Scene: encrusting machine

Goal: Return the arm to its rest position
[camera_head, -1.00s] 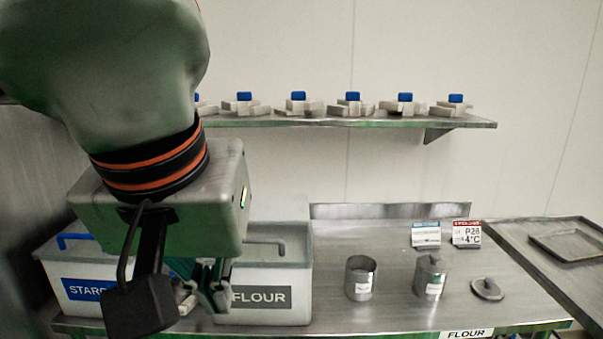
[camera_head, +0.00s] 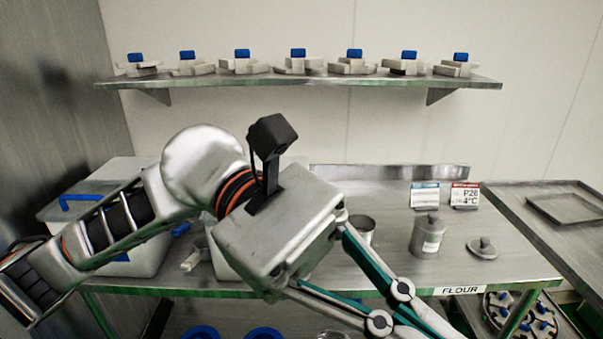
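My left arm comes in from the left and reaches across the front of the bench. My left gripper (camera_head: 418,322) points down to the lower right, in front of the bench edge. Its two jointed fingers with teal parts run to the bottom of the picture. The fingertips are cut off or unclear, so its opening cannot be judged. No object shows between the visible finger parts. My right gripper is not in view.
The steel bench holds a lidded canister (camera_head: 428,238), a loose lid (camera_head: 482,247) and an open can (camera_head: 362,228) partly hidden by my gripper. White bins stand behind my arm. A wall shelf (camera_head: 300,84) carries several blue-topped parts. A tray (camera_head: 568,208) lies at right.

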